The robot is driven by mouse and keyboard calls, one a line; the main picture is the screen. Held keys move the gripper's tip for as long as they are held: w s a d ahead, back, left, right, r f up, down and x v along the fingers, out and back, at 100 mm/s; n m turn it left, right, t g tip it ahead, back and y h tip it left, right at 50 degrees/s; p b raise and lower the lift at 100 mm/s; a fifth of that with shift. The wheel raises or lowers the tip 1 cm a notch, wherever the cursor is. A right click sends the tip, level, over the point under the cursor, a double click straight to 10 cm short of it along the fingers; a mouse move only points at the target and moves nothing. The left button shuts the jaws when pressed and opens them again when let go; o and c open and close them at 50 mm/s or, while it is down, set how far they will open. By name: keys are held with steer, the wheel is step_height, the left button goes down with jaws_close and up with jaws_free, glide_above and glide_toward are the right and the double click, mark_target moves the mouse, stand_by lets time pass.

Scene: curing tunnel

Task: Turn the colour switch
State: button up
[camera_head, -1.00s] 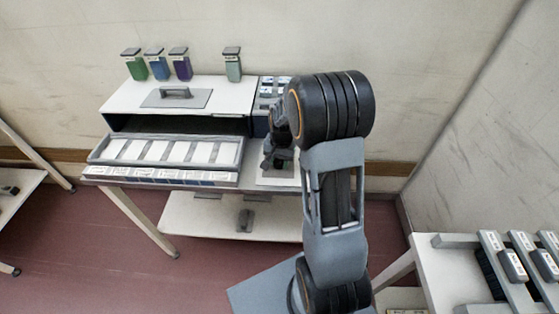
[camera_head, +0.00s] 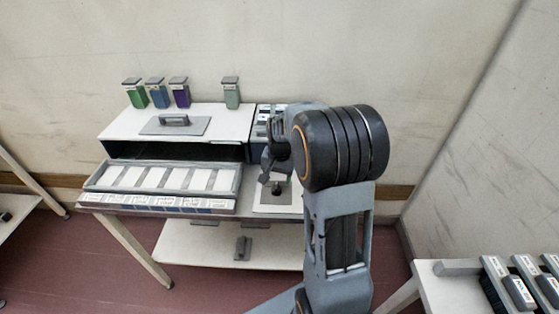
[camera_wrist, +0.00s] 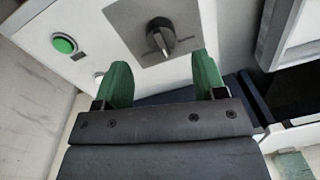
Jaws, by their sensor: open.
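A dark rotary knob (camera_wrist: 161,37), which looks like the colour switch, sits on a grey plate (camera_wrist: 128,18) on a white panel in the wrist view. My gripper (camera_wrist: 160,78) is open and empty, its two green fingertips spread below the knob in the picture. The knob lies just beyond the gap between them, apart from both fingers. In the head view my gripper (camera_head: 277,178) is by the right end of the machine, and my arm hides most of the panel (camera_head: 268,122).
A green round button (camera_wrist: 64,44) and a smaller round fitting (camera_wrist: 98,77) sit left of the knob. A tray (camera_head: 95,183) with several white cards lies left of my gripper. Several coloured containers (camera_head: 181,95) stand behind the machine. A side table (camera_head: 440,290) is at right.

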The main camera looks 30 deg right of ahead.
mark_target(279, 189)
step_height(279, 189, up, 8)
steer(key=shift+s+d, duration=0.15)
steer(key=shift+d, duration=0.05)
stand_by(0.6)
